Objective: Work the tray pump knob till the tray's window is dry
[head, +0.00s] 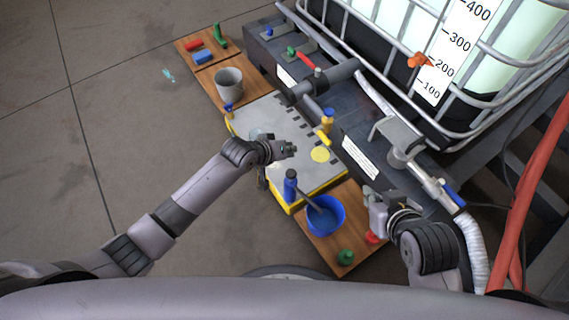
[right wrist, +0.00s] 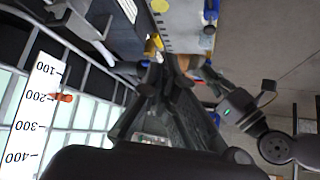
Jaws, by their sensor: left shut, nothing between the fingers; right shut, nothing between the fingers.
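The tray (head: 290,125) is a grey-topped, yellow-sided slab on the floor beside the large caged tank. A yellow disc (head: 320,155) and a yellow lever-like piece (head: 323,138) are on its right part. A blue-topped yellow piece (head: 328,117) stands at its far right edge. I cannot tell which of these is the pump knob. The window and its water level are not clear. My left gripper (head: 289,149) is shut and empty above the middle of the tray. My right gripper (head: 374,197) is shut and empty, right of the tray, near the blue bucket.
Floor at left is open.

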